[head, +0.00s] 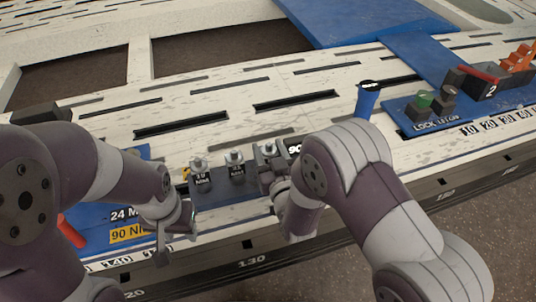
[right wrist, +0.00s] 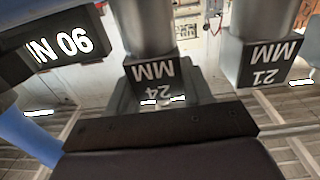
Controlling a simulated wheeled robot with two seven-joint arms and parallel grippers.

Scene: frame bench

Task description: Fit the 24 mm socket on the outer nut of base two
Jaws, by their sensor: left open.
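Small silver sockets stand in a row of dark labelled holders at the front of the bench; the left one (head: 200,163) and the middle one (head: 235,157) show clearly. My right gripper (head: 270,158) is at the right-hand holder and partly hides it. In the right wrist view, the grey 24 mm socket (right wrist: 146,28) shows at its block marked 24 MM, straight ahead of the dark gripper part. Whether the fingers hold it is hidden. My left gripper (head: 168,232) is open and empty, low at the bench's front edge. I cannot make out the outer nut.
The 21 mm socket (right wrist: 262,28) is close beside the 24 mm one. A blue upright handle (head: 367,100) stands to the right. A dark box marked 2 (head: 489,90) and orange parts (head: 522,57) are far right. The slotted bench top (head: 220,105) behind the sockets is mostly clear.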

